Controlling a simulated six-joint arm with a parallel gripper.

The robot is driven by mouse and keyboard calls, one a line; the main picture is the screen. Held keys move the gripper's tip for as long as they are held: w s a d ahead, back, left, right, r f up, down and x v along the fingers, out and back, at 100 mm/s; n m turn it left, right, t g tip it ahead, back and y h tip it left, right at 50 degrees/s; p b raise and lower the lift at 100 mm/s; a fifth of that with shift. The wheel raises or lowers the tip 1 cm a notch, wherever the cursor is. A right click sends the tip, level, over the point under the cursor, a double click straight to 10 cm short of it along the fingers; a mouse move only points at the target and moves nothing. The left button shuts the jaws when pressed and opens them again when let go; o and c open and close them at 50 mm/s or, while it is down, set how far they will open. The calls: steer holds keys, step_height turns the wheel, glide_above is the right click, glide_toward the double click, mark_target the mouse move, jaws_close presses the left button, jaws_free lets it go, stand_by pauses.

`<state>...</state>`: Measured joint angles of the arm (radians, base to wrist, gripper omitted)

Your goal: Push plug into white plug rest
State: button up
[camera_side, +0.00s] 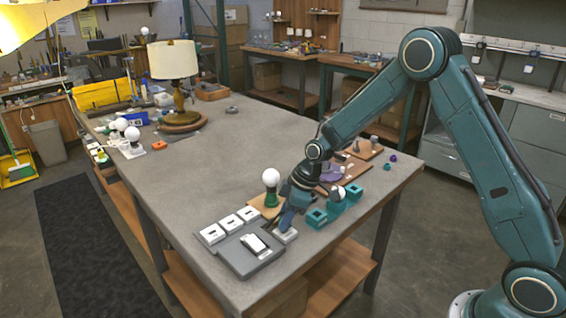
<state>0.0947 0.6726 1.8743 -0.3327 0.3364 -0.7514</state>
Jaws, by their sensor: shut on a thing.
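My gripper (286,222) points down near the front edge of the table. Its fingers are shut on the plug, which is too small and too covered by the fingers to make out.
Several white blocks (230,223) and a grey base with a white part (255,244) lie left of my gripper. Teal holders (317,218) stand close on the right. A bulb on a green stand (271,181) is just behind. A lamp (174,62) stands farther back; mid-table is clear.

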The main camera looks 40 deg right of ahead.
steer(key=shift+f, duration=0.8)
stand_by(1.8)
steer(key=o, duration=1.2)
steer(key=shift+c, duration=0.2)
steer(key=shift+r, duration=0.1)
steer(key=v, duration=1.3)
steer(key=shift+d+r, duration=0.25)
steer(key=shift+s+r, duration=0.15)
steer(key=shift+s, duration=0.05)
